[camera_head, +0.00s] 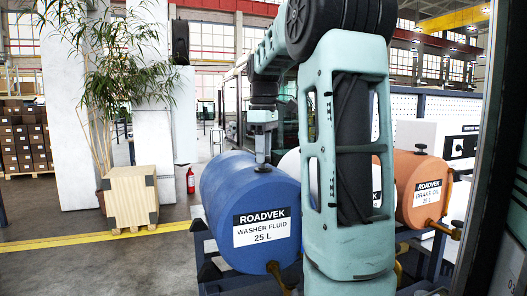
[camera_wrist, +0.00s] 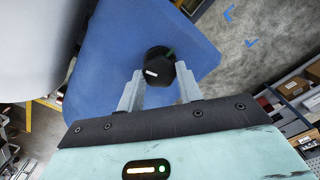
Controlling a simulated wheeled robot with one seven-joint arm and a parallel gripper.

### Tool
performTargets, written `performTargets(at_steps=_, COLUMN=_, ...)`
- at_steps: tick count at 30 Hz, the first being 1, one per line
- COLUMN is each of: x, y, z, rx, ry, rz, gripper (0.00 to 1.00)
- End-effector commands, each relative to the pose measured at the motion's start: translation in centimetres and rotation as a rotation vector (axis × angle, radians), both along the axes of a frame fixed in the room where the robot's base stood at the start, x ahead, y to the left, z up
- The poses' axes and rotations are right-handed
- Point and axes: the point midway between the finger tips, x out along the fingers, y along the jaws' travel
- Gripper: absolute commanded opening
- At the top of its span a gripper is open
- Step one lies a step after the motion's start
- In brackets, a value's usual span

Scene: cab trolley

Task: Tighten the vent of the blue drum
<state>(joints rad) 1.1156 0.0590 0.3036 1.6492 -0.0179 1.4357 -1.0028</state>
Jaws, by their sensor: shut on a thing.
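The blue drum (camera_head: 228,195) lies on its side on a rack in the head view, with a label reading ROADVEK WASHER FLUID 25 L and a brass tap at its lower front. It also fills the middle of the wrist view (camera_wrist: 120,50). Its vent, a black knob with a white mark (camera_wrist: 158,70), stands on the drum's upper surface. My gripper (camera_wrist: 158,82) is at the vent, with one finger on each side of it, shut on it.
A white drum (camera_head: 289,163) is mostly hidden behind my arm. An orange brake oil drum (camera_head: 418,190) lies to the right, with a dark knob on top. A wooden crate (camera_head: 133,197) and a red fire extinguisher (camera_head: 190,181) stand on the floor to the left.

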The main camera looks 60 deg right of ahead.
Motion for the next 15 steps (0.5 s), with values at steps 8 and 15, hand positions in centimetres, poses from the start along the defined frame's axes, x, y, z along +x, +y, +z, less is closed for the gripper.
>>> performTargets(at_steps=8, x=0.04, y=0.07, z=0.10, rx=0.001, ry=0.001, rz=-0.056, gripper=0.13)
performTargets(at_steps=15, x=0.08, y=0.07, z=0.21, rx=0.000, ry=0.001, rz=-0.214, gripper=0.13)
